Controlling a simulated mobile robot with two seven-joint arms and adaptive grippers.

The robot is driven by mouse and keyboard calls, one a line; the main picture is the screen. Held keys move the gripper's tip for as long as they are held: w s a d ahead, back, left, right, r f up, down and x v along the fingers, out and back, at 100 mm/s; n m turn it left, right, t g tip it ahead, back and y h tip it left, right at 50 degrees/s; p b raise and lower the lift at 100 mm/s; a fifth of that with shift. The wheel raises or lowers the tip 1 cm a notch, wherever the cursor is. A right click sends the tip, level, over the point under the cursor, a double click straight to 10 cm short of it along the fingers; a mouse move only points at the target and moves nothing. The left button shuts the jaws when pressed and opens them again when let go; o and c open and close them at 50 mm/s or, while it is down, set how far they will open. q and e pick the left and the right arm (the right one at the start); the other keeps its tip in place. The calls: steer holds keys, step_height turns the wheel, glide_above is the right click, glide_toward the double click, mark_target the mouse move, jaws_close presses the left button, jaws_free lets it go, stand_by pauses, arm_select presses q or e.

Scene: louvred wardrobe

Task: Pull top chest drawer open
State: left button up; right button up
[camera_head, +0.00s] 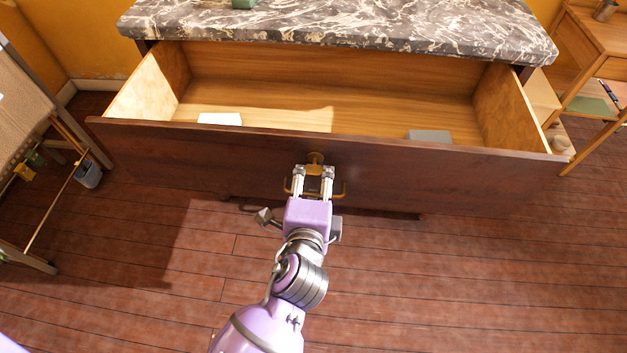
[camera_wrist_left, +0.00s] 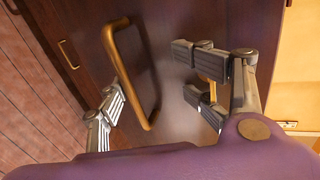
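The top drawer of the chest (camera_head: 180,145) stands pulled well out, its dark wooden front facing me and its pale inside showing. A brass pull handle (camera_head: 342,191) is at the middle of the front. My left gripper (camera_head: 313,172) is at this handle with its fingers spread. In the left wrist view, the brass handle loop (camera_wrist_left: 152,75) lies in the gap between the fingers of my left gripper (camera_wrist_left: 155,95). The fingers look apart, not closed on the handle; whether one touches it I cannot tell. My right gripper is not in view.
A white item (camera_head: 220,119) and a grey item (camera_head: 429,136) lie in the drawer. A dark marble top (camera_head: 340,25) covers the chest. The floor in front is clear.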

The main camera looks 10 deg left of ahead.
mark_target(316, 151)
arm_select(q)
steer(key=shift+t, duration=0.8)
steer(key=r, duration=0.5)
steer(key=w+r, duration=0.1)
steer(key=r, duration=0.1)
steer(key=shift+d+r, duration=0.1)
steer(key=shift+r, duration=0.1)
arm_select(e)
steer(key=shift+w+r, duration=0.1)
arm_select(q)
steer(key=shift+g, duration=0.7)
steer(key=f, duration=0.6)
steer(key=shift+s, duration=0.4)
steer(key=shift+c, duration=0.2)
steer(key=shift+s+d, duration=0.1)
steer(key=shift+s, duration=0.4)
steer(key=shift+c, duration=0.5)
steer(key=shift+p+v, duration=0.4)
steer(key=shift+v, duration=0.6)
steer(key=shift+s, duration=0.95)
steer(key=shift+c, duration=0.9)
steer(key=v, duration=0.2)
steer(key=f+v, duration=0.1)
steer(key=v, duration=0.1)
steer(key=shift+s, duration=0.4)
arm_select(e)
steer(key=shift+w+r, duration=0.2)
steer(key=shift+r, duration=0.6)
